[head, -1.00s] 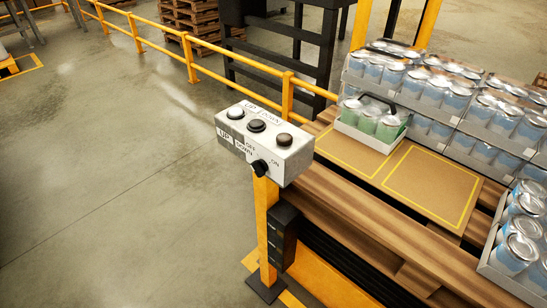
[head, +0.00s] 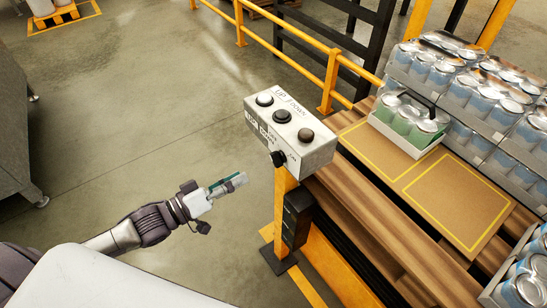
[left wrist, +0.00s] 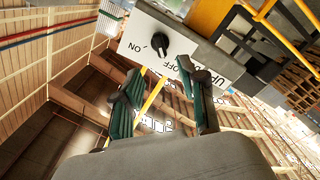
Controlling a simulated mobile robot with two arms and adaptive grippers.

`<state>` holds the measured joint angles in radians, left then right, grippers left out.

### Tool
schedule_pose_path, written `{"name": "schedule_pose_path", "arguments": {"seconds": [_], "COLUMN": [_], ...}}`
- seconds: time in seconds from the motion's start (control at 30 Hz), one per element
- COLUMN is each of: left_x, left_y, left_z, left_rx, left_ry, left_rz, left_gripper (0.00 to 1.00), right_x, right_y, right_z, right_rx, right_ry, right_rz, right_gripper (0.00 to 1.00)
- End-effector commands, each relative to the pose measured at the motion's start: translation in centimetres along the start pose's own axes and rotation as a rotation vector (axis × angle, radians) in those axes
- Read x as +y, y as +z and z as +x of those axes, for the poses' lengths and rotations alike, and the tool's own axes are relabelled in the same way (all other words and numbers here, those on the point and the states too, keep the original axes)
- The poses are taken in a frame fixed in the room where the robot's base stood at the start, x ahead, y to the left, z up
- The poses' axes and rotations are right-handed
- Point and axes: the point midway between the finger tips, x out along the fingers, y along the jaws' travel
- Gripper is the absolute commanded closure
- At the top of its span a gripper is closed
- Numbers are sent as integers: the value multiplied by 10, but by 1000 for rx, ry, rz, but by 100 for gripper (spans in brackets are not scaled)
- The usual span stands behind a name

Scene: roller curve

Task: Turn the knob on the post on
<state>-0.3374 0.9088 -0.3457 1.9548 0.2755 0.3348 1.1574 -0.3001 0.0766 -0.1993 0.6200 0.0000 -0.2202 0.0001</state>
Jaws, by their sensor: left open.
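The black knob (head: 278,158) sits on the front face of a grey control box (head: 316,154) on a yellow post (head: 283,205). In the left wrist view the knob (left wrist: 163,47) is near the top, between printed ON and OFF labels, beyond the fingers. My left gripper (head: 238,181) is to the left of the post and a little lower than the knob, apart from it. In the left wrist view its green-padded fingers (left wrist: 161,92) are spread with nothing between them. The right gripper does not show.
A pallet (head: 350,205) with trays of cans (head: 466,90) stands to the right of the post. A yellow railing (head: 330,75) runs behind. The floor left of the post is open.

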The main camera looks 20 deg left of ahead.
Motion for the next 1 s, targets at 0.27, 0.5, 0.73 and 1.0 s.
{"name": "schedule_pose_path", "arguments": {"seconds": [0.27,0.5,0.73,1.0], "left_x": [2,0,0,-1], "left_y": [-3,-2,0,0], "left_z": [60,95,105,104], "left_rx": [4,2,0,0], "left_ry": [1,-1,-1,-2], "left_rz": [0,1,1,1], "left_gripper": [58,58,58,68], "right_x": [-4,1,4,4], "right_y": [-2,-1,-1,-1], "right_z": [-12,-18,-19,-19], "right_rx": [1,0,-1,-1], "right_ry": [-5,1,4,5], "right_rz": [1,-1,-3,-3], "right_gripper": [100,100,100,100]}}
